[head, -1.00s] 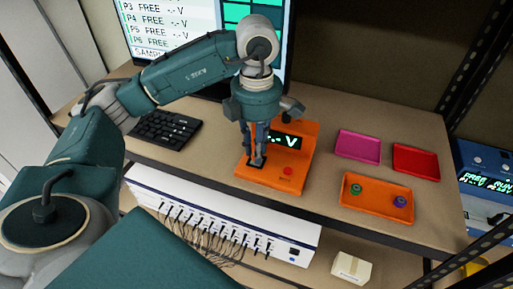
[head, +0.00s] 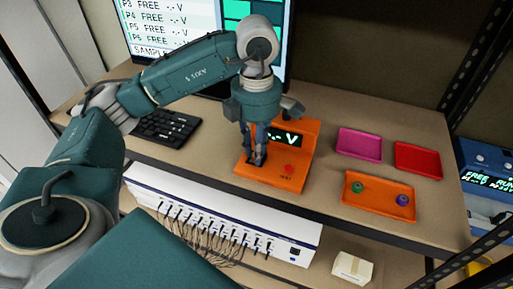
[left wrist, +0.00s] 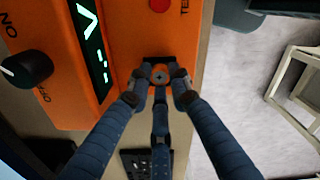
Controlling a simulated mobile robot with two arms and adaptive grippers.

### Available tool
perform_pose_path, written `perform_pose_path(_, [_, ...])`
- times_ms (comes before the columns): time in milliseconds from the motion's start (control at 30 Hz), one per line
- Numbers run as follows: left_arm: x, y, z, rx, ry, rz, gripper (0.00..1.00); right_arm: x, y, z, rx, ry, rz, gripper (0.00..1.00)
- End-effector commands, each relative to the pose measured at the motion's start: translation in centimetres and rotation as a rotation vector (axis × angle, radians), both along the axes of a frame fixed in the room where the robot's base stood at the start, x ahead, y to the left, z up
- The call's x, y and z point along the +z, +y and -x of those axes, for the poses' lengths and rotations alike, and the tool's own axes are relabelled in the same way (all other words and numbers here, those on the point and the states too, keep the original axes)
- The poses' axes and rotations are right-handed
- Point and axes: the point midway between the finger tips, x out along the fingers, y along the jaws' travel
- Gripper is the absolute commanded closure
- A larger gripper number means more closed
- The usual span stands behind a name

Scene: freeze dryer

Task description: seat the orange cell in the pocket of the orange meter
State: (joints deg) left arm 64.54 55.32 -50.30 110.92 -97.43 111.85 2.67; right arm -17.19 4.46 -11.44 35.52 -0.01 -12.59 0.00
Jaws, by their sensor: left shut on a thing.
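My left gripper (head: 257,160) points straight down over the meter's front-left part. In the left wrist view my left gripper (left wrist: 160,88) is shut on a small round cell (left wrist: 160,75); I see its greyish top end between the fingertips. The cell is at the dark pocket (left wrist: 155,61) of the meter (left wrist: 122,40). The fingers hide its sides, so I cannot tell whether it rests fully inside. My right gripper is not in view.
An orange tray (head: 378,208) holds a green cell (head: 357,187) and a purple cell (head: 402,200). Magenta (head: 359,144) and red (head: 418,160) trays lie empty behind it. A red button (head: 289,168) is close to the gripper; a keyboard (head: 167,127) is to the left.

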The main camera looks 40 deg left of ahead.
Motion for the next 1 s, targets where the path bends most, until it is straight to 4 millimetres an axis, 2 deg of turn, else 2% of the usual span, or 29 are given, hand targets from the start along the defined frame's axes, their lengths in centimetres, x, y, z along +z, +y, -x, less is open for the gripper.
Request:
perform_pose_path(133, [0.0, 0.0, 0.0, 0.0, 0.0, 0.0, 0.95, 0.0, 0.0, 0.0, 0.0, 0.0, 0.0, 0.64])
perform_pose_path(167, [0.0, 0.0, 0.0, 0.0, 0.0, 0.0, 0.75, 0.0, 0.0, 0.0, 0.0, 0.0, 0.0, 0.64])
perform_pose_path(233, [0.0, 0.0, 0.0, 0.0, 0.0, 0.0, 0.61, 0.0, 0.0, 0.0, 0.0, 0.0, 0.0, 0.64])
perform_pose_path(267, [0.0, 0.0, 0.0, 0.0, 0.0, 0.0, 0.59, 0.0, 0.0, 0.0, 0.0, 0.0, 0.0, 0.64])
perform_pose_path(533, [0.1, 0.0, 0.0, 0.0, 0.0, 0.0, 0.59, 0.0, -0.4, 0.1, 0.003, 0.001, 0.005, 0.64])
perform_pose_path(667, [0.9, 0.0, -0.1, 0.001, -0.003, 0.0, 0.59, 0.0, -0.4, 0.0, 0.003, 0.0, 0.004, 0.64])
perform_pose_path(1000, [7.0, 0.1, -0.2, 0.002, -0.007, -0.001, 0.59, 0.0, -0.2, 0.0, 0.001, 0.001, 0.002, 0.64])
